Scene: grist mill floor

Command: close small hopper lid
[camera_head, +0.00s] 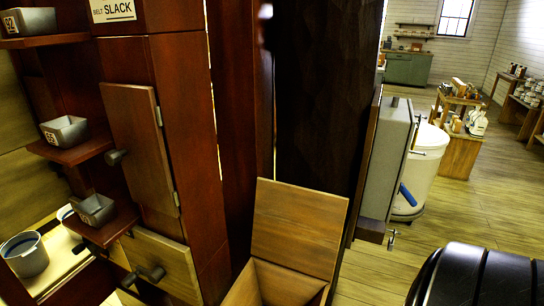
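The small hopper (240,291) is a wooden box at the bottom centre of the head view, cut off by the lower edge. Its lid (299,228) is a flat wooden panel that stands up, tilted back, along the far edge of the box. The top of the hopper is open and part of its inside shows. Neither of my grippers shows in the view, and nothing touches the lid.
A dark post (325,95) rises behind the lid. A red-brown cabinet with a small wooden door (140,146) stands to the left, with metal cups on ledges. A grey box (388,160) and a white bin (427,160) stand right. Floor (385,272) shows right of the hopper.

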